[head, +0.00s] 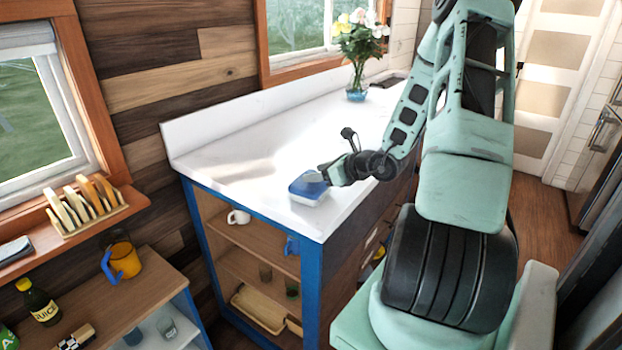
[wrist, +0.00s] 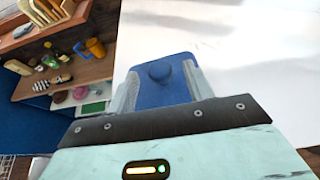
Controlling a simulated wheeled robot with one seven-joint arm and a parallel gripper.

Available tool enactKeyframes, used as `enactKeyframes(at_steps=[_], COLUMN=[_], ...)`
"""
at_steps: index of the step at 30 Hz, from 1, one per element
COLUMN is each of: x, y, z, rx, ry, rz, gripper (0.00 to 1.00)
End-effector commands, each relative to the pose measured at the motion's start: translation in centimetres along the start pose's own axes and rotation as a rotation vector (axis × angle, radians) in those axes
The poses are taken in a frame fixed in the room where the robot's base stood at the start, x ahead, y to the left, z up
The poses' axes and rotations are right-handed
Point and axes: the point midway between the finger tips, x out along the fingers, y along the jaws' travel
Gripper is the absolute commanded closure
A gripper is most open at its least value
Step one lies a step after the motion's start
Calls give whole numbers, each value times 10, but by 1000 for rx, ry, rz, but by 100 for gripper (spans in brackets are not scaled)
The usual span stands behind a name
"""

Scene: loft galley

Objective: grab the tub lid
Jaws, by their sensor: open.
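The tub lid (head: 308,184) is blue and lies on a pale tub (head: 306,199) near the front corner of the white counter. In the wrist view the blue lid (wrist: 155,94) shows a round knob (wrist: 159,72) on top. My gripper (head: 323,176) is at the lid, reaching in from the right in the head view. In the wrist view the fingers of my gripper (wrist: 160,90) are apart, one on each side of the lid. I cannot tell whether they touch it. The lid's near part is hidden behind the gripper body.
The white counter (head: 270,140) is mostly clear. A flower vase (head: 357,85) stands farther back on it. Open shelves below hold a white mug (head: 238,216) and a tray (head: 258,308). A lower wooden unit at left holds an orange jug (head: 124,260) and a dark bottle (head: 38,301).

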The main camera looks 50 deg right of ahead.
Motion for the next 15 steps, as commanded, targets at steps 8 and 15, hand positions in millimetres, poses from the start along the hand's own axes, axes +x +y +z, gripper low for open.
enactKeyframes(at_steps=[8, 15], x=[28, 30], y=[0, 0], z=[1, -1], rx=[0, -1], ry=[0, 1], rz=[2, 0], gripper=[48, 48])
